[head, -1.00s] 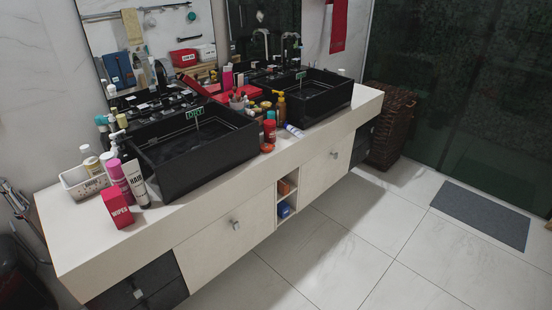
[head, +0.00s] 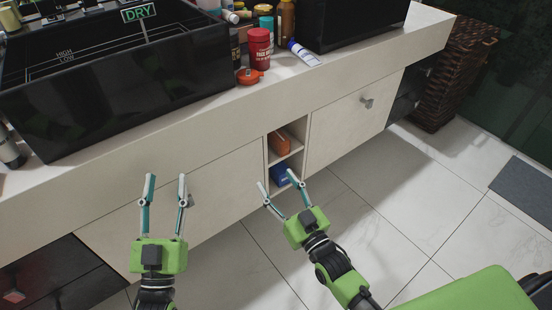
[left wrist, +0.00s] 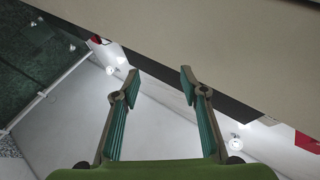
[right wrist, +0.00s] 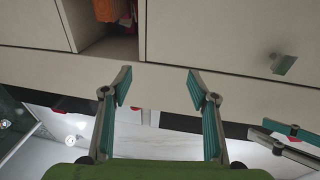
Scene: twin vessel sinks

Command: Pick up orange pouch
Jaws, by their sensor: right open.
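The orange pouch (head: 280,143) lies in the upper part of the small open niche in the vanity front. In the right wrist view an orange thing (right wrist: 106,9), likely the pouch, shows at the top edge, partly cut off. My right gripper (head: 277,180) is open and empty, in front of the niche and apart from the pouch; in its own wrist view its fingers (right wrist: 158,78) are spread with nothing between. My left gripper (head: 166,178) is open and empty in front of the cabinet door to the left.
A blue item (head: 280,175) sits in the niche's lower part. Cabinet doors with knobs (head: 367,103) flank the niche. Above, the counter edge (head: 350,75) overhangs, with a red bottle (head: 258,50) and black sinks (head: 120,90). The tiled floor (head: 400,210) is clear.

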